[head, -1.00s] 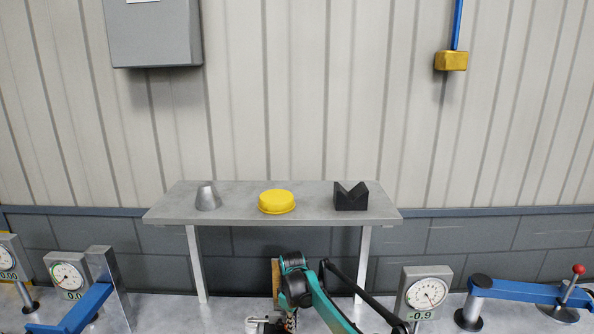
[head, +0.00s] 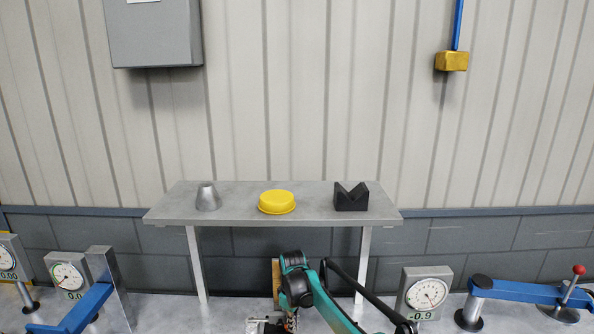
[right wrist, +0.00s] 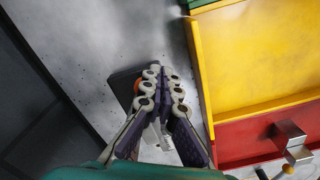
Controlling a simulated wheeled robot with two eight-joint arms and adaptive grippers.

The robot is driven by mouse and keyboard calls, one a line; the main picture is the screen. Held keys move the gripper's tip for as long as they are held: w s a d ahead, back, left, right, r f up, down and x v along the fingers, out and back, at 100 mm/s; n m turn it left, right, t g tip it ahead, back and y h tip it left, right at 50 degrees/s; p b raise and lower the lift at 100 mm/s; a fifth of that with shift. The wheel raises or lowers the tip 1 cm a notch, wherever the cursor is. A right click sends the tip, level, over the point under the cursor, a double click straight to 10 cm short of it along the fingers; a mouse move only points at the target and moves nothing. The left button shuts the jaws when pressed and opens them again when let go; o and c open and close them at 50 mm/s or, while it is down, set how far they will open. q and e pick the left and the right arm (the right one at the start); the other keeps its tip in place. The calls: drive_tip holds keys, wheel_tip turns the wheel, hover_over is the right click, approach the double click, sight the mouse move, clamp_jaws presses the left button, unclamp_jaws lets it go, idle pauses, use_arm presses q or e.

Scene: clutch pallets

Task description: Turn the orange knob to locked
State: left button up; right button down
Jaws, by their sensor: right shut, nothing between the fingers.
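My right gripper (head: 268,325) is at the bottom edge of the head view, partly cut off below the shelf. In the right wrist view its fingers (right wrist: 160,72) are shut together with nothing between them. A small orange patch (right wrist: 137,87) shows beside the left finger, over a dark plate (right wrist: 122,82). It looks like part of the orange knob; the fingers hide most of it. I cannot tell whether the fingers touch it or which way the knob points. My left gripper is not in view.
A grey shelf (head: 230,214) holds a metal cone, a yellow cap and a black V-block. Gauges (head: 425,291) and blue-armed fixtures stand on the bench either side.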

wheel_tip(320, 180, up, 5)
drive_tip(key=shift+p, duration=1.2)
